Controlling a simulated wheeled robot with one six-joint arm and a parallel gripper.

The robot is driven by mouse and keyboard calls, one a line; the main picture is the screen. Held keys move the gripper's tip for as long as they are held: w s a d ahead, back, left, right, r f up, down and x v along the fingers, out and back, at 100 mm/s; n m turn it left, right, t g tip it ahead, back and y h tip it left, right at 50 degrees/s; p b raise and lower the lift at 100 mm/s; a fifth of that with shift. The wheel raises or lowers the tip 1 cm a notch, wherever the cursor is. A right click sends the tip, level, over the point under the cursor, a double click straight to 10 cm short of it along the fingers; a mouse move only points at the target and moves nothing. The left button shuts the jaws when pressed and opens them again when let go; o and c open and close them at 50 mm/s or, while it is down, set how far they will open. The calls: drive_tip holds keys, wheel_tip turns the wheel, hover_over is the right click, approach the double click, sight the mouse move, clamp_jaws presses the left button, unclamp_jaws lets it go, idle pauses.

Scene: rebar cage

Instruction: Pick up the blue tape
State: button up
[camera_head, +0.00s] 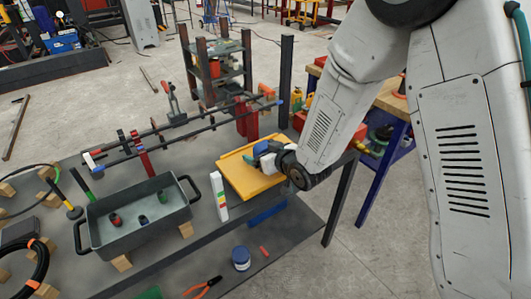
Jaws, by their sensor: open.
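My gripper (258,160) is open above the yellow tray (240,181), at the end of my arm reaching in from the upper right. Blue patches show at the gripper's end; I cannot tell whether they are the blue tape or parts of the gripper. A round blue and white object (241,258) stands on the lower dark surface at the front, well apart from my gripper. It looks like a jar or a roll, and I cannot tell which. My wrist hides part of the tray's right side.
A grey bin (137,219) with small coloured items stands on the left. A white upright block (219,196) stands between the bin and tray. Dark rebar bars and posts (286,82) rise behind. Orange-handled pliers (203,287) lie in front.

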drive_tip(key=shift+w+a+f, duration=0.15)
drive_tip(key=shift+w+a, duration=0.05)
drive_tip(key=shift+w, duration=0.05)
drive_tip(key=c, duration=1.2)
drive_tip(key=shift+c, duration=0.2)
